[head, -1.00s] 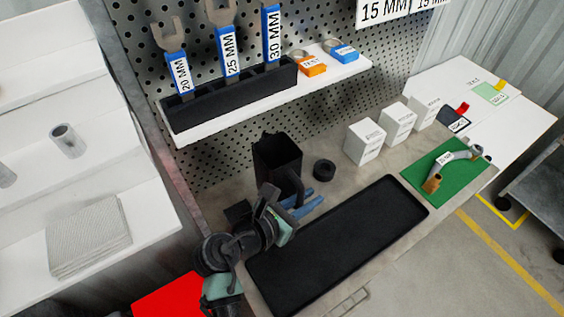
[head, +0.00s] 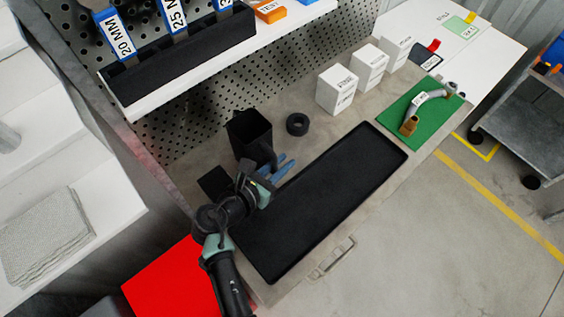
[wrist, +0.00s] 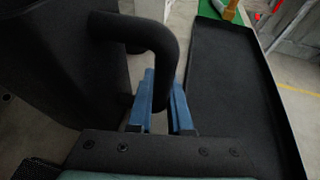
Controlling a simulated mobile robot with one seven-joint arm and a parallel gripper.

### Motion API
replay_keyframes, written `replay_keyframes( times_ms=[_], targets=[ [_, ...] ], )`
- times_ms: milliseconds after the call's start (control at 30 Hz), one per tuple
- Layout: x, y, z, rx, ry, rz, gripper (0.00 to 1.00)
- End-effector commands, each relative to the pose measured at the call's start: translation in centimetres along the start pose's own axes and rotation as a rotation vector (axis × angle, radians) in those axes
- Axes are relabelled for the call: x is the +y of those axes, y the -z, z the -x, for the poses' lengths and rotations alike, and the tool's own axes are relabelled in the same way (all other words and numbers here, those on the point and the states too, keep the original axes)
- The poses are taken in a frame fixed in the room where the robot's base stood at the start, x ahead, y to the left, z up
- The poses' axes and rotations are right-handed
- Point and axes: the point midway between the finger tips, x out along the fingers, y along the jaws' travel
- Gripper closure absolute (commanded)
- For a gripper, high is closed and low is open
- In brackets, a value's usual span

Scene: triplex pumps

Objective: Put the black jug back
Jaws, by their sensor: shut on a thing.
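The black jug (head: 249,136) stands upright at the back of the grey bench, its open top facing up. I cannot tell whether its base touches the bench. My gripper (head: 282,170) is at the jug's handle side, its blue fingers pointing right. In the wrist view the jug's body (wrist: 65,65) fills the left side and its curved handle (wrist: 165,50) comes down between the two blue fingers (wrist: 162,100). The fingers are shut on the handle. The jug's base is hidden in the wrist view.
A long black tray (head: 320,195) lies in front of the jug. A black ring (head: 297,124) lies right of it, with white boxes (head: 337,90) beyond. A flat dark square (head: 214,181) lies left of it. The tool shelf (head: 150,106) overhangs behind.

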Motion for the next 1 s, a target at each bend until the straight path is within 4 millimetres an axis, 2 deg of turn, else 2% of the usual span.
replay_keyframes(
  times_ms=[333,367,500,867,1000],
  targets=[
    [0.0,0.3,-0.1,-0.001,0.000,-0.002,1.00],
    [0.0,0.2,-0.1,0.000,0.000,-0.002,0.77],
    [0.0,0.2,-0.1,0.000,0.000,-0.001,0.52],
    [0.0,-0.2,0.2,0.000,0.000,-0.001,0.52],
    [0.1,-0.1,2.1,-0.001,-0.004,0.000,0.52]
  ],
)
